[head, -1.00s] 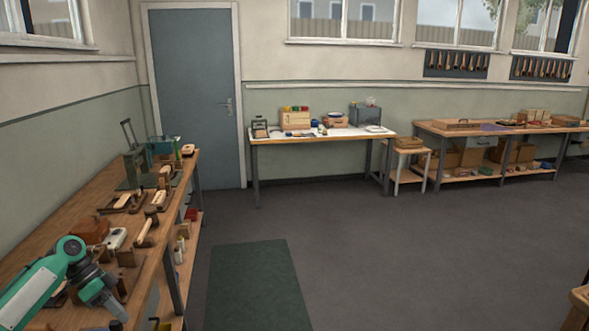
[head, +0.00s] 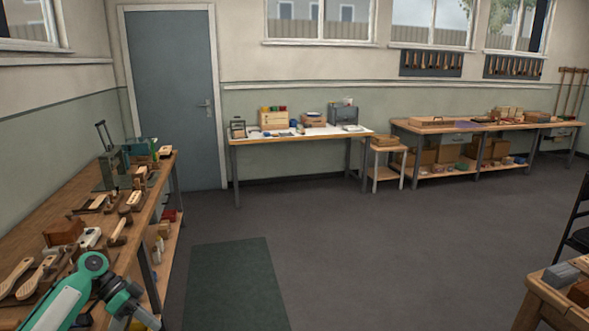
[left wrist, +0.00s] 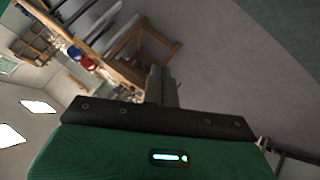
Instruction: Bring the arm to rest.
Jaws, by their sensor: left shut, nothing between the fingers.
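My left arm comes in at the lower left of the head view. Its left gripper (head: 150,318) points down and right, beside the front edge of the wooden bench (head: 152,213). In the left wrist view the fingers of my left gripper (left wrist: 161,85) are together with nothing between them. No held object shows. My right gripper is in neither view.
Brushes (head: 35,277), a reddish-brown block (head: 64,232) and several tools lie on the left bench close to my arm. A green mat (head: 236,285) lies on the open floor. Another wooden table (head: 545,290) stands at the lower right.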

